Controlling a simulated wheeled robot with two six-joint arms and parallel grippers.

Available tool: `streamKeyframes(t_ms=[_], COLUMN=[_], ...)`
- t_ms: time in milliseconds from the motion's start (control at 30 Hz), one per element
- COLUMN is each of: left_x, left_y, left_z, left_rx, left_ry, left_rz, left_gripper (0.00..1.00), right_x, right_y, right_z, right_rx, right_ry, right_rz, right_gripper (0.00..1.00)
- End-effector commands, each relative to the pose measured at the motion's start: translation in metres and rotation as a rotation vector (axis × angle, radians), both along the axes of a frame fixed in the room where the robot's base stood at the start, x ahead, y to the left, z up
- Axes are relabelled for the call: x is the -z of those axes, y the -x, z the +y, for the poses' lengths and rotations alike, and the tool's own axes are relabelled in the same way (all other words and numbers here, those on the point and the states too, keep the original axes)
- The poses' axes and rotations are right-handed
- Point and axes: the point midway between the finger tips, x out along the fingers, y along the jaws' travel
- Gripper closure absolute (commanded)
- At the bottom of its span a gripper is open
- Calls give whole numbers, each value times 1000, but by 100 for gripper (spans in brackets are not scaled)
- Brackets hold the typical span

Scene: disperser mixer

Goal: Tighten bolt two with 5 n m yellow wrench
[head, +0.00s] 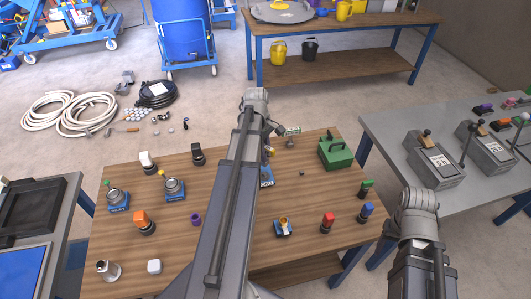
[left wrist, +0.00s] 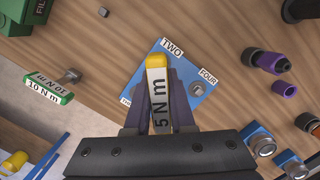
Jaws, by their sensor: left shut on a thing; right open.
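My left gripper (left wrist: 158,108) is shut on the yellow-ended wrench (left wrist: 158,92), labelled "5 N m". The wrench lies over a blue plate (left wrist: 182,68) with labels "TWO" and "FOUR" and a partly covered third label. Its yellow end is just below the "TWO" label. Bolt two is hidden, and I cannot tell whether the wrench touches it. A bolt (left wrist: 197,90) shows near "FOUR". In the head view the blue plate (head: 267,177) is mostly behind my left arm, which also hides most of the left gripper. My right gripper is not in view; only its arm shows at lower right.
Red (head: 327,222) and blue (head: 366,212) topped parts stand at right. Several other parts stand at left. A grey table (head: 385,127) stands at far right.

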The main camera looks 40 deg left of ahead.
Motion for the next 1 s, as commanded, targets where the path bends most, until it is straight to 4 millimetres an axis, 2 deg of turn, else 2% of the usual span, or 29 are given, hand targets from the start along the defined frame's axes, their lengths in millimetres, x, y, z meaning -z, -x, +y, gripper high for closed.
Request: streamKeyframes(t_ms=[33,100,400,1000], left_x=[10,17,39,45], left_y=[0,0,0,0], left_z=[0,0,0,0], left_rx=[7,16,53,68], left_ry=[0,0,0,0], left_rz=[0,1,1,2], left_gripper=[100,100,100,100], right_x=[10,17,39,45], right_y=[0,0,0,0], right_z=[0,0,0,0], right_rx=[0,0,0,0], right_ry=[0,0,0,0], right_rz=[0,0,0,0], right_gripper=[43,43,43,43])
